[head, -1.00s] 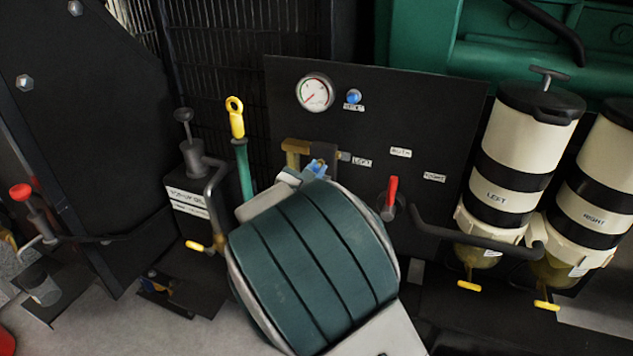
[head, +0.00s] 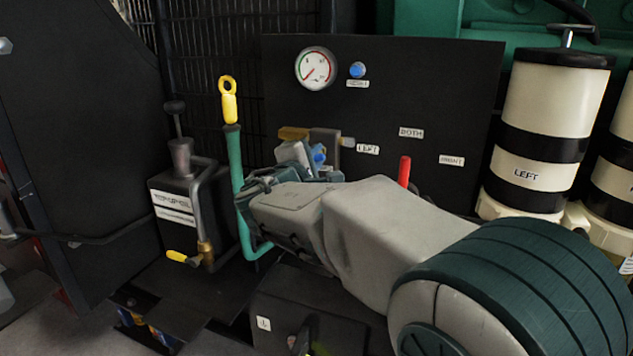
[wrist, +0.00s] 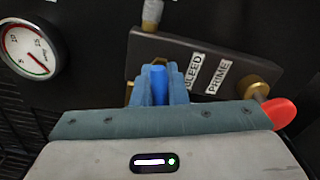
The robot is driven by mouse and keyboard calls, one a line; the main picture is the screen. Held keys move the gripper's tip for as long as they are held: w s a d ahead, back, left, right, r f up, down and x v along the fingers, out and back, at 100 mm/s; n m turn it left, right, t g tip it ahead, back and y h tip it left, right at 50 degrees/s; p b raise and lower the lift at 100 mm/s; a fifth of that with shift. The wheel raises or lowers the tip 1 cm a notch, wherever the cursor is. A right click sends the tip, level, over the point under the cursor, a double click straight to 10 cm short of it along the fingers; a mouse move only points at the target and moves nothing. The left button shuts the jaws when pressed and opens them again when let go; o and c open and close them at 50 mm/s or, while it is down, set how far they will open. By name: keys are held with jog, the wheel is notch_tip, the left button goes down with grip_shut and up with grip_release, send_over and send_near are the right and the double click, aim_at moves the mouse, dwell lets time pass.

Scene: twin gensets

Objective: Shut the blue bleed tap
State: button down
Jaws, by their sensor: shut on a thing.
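The blue bleed tap (wrist: 158,88) shows as a bright blue strip between the fingers in the wrist view, under a dark block with a BLEED label (wrist: 193,71). A PRIME label (wrist: 218,77) is beside it. My gripper (wrist: 160,72) is shut on the tap, with a finger on each side. In the head view, a blue piece of the tap (head: 319,154) shows at my gripper (head: 308,156), in front of the black panel (head: 385,85). My own wrist and arm hide the lower part of the tap there.
A gauge (head: 316,68) and a blue button (head: 357,70) are above. A red lever (head: 404,171) stands close right of my wrist. A yellow-topped dipstick (head: 229,103) with a green tube is close left. A LEFT filter canister (head: 546,130) stands right.

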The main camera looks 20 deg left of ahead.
jog(key=f+m+b, duration=0.1)
jog(key=m+b, duration=0.1)
jog(key=shift+b, duration=0.4)
jog(key=m+b, duration=0.2)
jog(key=b, duration=0.1)
jog(key=shift+r+m, duration=0.2)
jog(key=shift+m, duration=0.1)
jog(key=shift+r+m+b, duration=0.15)
jog(key=shift+m+b, duration=0.1)
jog(key=shift+m, duration=0.75)
jog(key=shift+r+m+b, duration=0.1)
jog(key=shift+m+b, duration=0.15)
jog(key=shift+m, duration=0.75)
jog(key=c, duration=1.4)
grip_release()
jog(key=s+p, duration=0.1)
jog(key=s, duration=0.3)
jog(key=s+p, duration=0.1)
jog(key=s, duration=0.4)
jog(key=s+a, duration=0.1)
jog(key=s, duration=0.3)
jog(key=shift+s+p, duration=0.4)
